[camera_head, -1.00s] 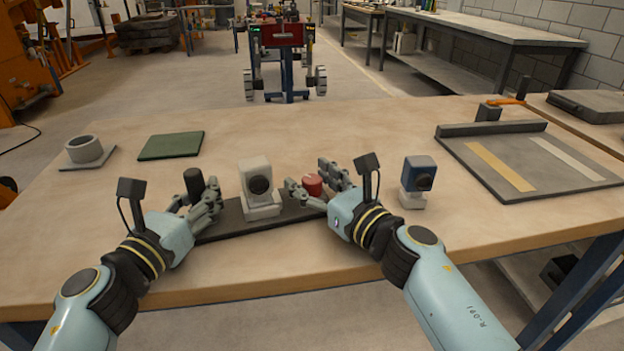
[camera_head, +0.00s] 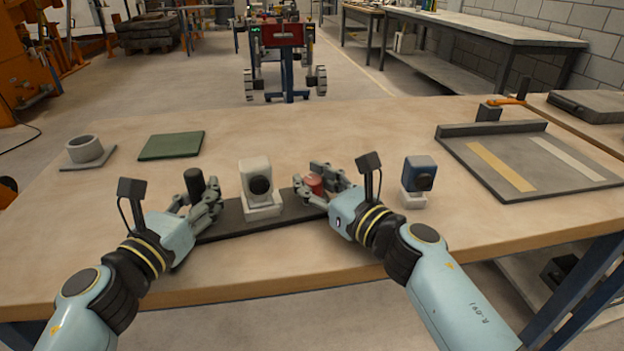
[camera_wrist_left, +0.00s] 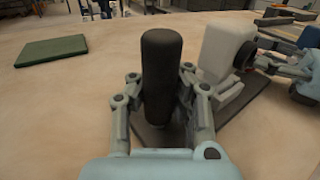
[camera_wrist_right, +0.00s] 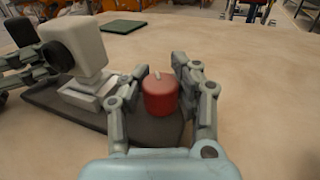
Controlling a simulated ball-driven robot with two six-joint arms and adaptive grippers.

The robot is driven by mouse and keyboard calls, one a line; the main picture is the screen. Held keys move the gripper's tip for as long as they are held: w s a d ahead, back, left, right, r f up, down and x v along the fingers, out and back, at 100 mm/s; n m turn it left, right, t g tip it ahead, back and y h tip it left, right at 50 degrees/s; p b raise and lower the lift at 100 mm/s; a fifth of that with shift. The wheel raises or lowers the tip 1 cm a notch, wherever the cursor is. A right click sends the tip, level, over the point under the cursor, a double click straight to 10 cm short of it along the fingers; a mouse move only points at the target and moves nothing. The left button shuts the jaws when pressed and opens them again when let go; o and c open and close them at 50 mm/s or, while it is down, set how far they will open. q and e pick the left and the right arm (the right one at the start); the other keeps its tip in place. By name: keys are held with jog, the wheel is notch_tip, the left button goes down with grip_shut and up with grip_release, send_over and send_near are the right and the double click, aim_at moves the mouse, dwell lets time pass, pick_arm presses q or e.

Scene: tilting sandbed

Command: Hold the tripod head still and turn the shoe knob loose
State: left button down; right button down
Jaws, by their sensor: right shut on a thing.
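The tripod head has a long dark plate (camera_head: 232,222) on the bench, with an upright black handle (camera_head: 194,182) at its left end. A pale camera (camera_head: 256,180) stands on its white shoe block (camera_head: 263,207). The round red shoe knob (camera_head: 313,184) is at the right end; a pale mark shows on its top in the right wrist view. My left gripper (camera_head: 200,192) has its fingers either side of the handle, apparently with a gap, in the left wrist view (camera_wrist_left: 160,75). My right gripper (camera_head: 322,180) is shut on the red knob, which shows between its fingers (camera_wrist_right: 160,98).
A blue camera (camera_head: 420,170) on a white base stands just right of my right gripper. A grey ring on a plate (camera_head: 86,150) and a green mat (camera_head: 171,145) lie at the back left. A grey tray (camera_head: 530,165) lies at the right. The bench's middle back is clear.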

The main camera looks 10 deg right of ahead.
jog(key=shift+y, duration=0.3)
jog(key=shift+d+n+g+y, duration=0.15)
jog(key=shift+n+g+y, duration=2.65)
jog(key=shift+g+y, duration=0.15)
jog(key=c, duration=1.3)
grip_release()
jog(key=o, duration=0.4)
jog(key=v, duration=0.7)
jog(key=shift+d, duration=0.2)
